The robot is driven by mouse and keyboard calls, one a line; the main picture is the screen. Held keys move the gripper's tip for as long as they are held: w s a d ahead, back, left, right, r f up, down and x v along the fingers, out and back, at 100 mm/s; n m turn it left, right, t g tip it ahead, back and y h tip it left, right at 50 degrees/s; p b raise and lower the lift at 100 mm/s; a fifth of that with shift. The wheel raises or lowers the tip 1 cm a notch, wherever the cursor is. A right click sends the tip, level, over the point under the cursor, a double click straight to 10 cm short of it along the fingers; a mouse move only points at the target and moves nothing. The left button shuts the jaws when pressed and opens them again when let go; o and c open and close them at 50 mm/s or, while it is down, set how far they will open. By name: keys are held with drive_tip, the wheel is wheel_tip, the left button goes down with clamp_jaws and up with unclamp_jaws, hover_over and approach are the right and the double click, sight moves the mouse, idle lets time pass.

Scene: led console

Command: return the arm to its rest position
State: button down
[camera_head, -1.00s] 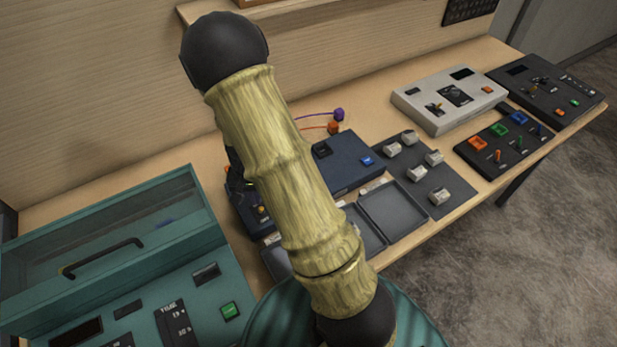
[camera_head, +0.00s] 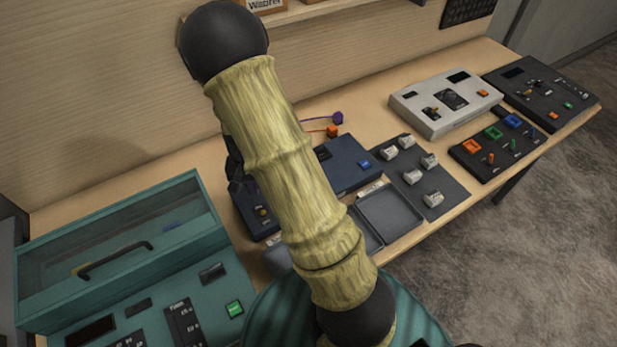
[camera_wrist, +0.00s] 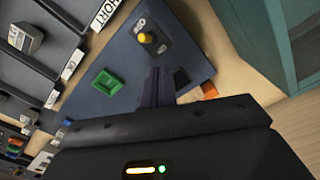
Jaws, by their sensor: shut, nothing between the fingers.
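My arm, yellow-green like bamboo with black joints, stands across the middle of the head view and hides part of the table. My gripper (camera_wrist: 162,86) shows in the wrist view as two dark fingers close together with nothing between them. They are over a blue panel, near its yellow knob (camera_wrist: 146,38) and green square button (camera_wrist: 107,83). I cannot tell whether the fingertips touch the panel. In the head view the gripper is mostly hidden behind the arm.
A teal console with a clear-lidded box (camera_head: 120,245) stands at left. A blue console (camera_head: 352,176), grey trays (camera_head: 390,212), a plate with white switches (camera_head: 430,190), a white console (camera_head: 445,105) and black consoles (camera_head: 540,90) line the table. Open floor lies at right.

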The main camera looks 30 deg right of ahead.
drive_tip(key=shift+r, duration=0.55)
drive_tip(key=shift+r, duration=0.1)
drive_tip(key=s+r+n+t+b, duration=0.2)
drive_tip(key=s+r+n, duration=0.4)
drive_tip(key=s+r, duration=0.4)
drive_tip(key=s+b, duration=0.1)
drive_tip(key=s, duration=0.1)
drive_tip(key=shift+s+r+t, duration=0.3)
drive_tip(key=shift+s, duration=0.05)
idle(0.8)
